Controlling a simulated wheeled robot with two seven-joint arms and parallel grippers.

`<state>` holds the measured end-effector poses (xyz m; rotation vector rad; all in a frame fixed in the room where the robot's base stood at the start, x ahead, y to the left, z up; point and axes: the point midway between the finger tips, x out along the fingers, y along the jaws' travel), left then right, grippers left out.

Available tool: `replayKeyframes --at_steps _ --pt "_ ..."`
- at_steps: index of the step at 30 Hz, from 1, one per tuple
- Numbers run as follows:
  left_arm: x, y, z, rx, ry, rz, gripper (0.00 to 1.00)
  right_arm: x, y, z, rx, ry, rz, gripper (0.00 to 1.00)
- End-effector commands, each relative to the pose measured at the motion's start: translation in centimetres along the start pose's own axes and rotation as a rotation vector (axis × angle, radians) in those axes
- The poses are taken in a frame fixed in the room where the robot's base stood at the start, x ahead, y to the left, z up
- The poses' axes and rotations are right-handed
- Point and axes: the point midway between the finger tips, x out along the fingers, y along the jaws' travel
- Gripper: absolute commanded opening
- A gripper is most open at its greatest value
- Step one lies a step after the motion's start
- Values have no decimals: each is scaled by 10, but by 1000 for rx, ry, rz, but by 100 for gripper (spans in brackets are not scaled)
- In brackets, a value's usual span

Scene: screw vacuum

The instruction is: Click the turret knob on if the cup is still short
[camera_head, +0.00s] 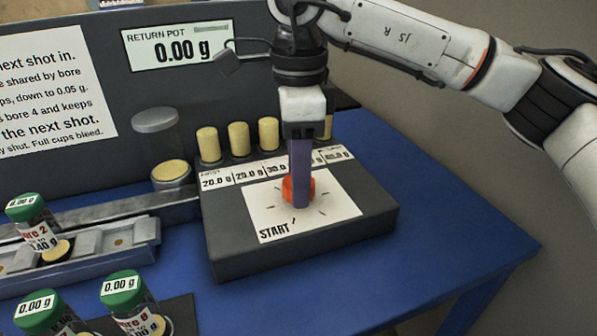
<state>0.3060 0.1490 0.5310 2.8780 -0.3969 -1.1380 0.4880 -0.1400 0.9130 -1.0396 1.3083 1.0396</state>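The orange turret knob (313,185) sits on a white dial plate (340,207) marked START, on top of a dark box (300,245). My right gripper (301,200) points down over the knob, its purple finger hiding the knob's middle. The fingers show edge-on, so I cannot tell whether they are shut on the knob. A green-lidded cup (38,232), labelled with a 2 and reading 0.00 g, stands at the metal rail on the left. Two more green-lidded cups (125,290) (40,312) stand in front, both reading 0.00 g. My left gripper is out of view.
Behind the dial, several cream cylinders (240,138) stand above gram labels (250,173). A display (178,47) reads RETURN POT 0.00 g. A metal rail (110,238) runs along the left. The blue table (440,215) is bare right of the box.

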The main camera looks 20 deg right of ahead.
Motion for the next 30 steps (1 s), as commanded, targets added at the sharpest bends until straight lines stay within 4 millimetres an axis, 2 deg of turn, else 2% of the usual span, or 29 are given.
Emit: replayKeyframes --at_steps 1,4,5,17,30 --pt "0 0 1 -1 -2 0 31 0 0 0 0 0 0 36" --pt "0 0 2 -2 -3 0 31 0 0 0 0 0 0 19" --pt "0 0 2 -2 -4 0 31 0 0 0 0 0 0 17" --pt "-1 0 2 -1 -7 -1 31 -1 0 0 82 0 0 17" --pt "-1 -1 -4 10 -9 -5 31 -1 0 0 451 1 1 17"
